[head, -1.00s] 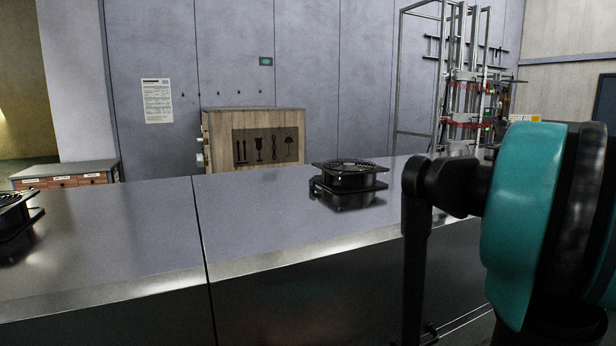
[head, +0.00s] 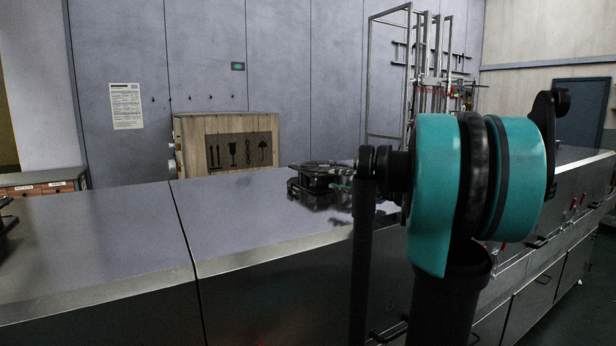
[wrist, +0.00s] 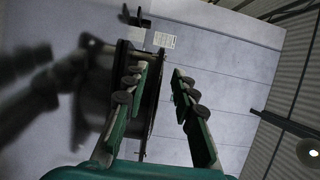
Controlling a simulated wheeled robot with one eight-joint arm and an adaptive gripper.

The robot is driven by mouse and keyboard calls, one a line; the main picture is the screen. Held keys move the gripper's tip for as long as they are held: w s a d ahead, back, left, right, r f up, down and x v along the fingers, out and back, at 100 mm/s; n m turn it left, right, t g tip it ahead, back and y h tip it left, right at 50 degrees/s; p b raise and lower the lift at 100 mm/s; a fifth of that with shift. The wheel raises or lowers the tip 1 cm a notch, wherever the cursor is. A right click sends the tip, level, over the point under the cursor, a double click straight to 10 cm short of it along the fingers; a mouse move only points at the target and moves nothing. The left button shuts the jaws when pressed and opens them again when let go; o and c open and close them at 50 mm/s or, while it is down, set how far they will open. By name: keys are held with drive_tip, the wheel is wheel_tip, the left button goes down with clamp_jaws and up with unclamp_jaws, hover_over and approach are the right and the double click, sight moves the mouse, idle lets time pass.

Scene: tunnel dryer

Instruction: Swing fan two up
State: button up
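A black fan unit (head: 318,178) with a grille on top lies flat on a low dark base on the metal dryer top. Another dark fan unit (head: 4,222) is cut off at the left edge. I cannot read a number on either. My gripper (wrist: 165,85) shows two teal fingers with dark pads, spread apart. In the wrist view, a thin dark edge (wrist: 153,105), seemingly the middle fan's, runs between the fingers, nearer the left one. I see no clear grip on it. In the head view, my arm hides most of the gripper by the fan's right side.
The dryer top (head: 110,235) is clear between the fans, with a seam across it. A wooden crate (head: 190,130) stands behind. A metal frame rack (head: 405,80) stands at the back right. Red-handled latches (head: 573,203) line the dryer's side at right.

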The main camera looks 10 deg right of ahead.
sight(305, 174)
drive_tip(key=x, duration=1.1)
clamp_jaws()
